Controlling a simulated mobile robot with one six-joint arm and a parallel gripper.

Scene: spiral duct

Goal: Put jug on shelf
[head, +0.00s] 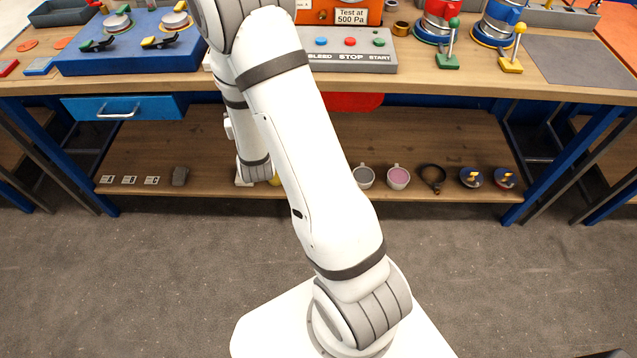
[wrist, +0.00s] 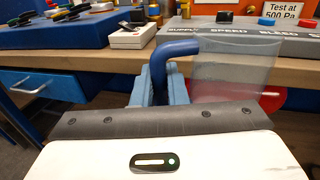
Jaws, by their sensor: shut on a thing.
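The jug (wrist: 235,72) is clear, with a blue handle (wrist: 178,48), and looks upright in the wrist view. My gripper (wrist: 160,85) is shut on the blue handle, with the clear body to the right of the fingers. The jug is in front of the workbench's front edge. In the head view my arm covers the middle, and I cannot make out the jug or the gripper there. The wooden lower shelf (head: 190,135) runs under the bench.
The shelf's left-centre and back are clear. A blue drawer (head: 125,107) hangs above left.

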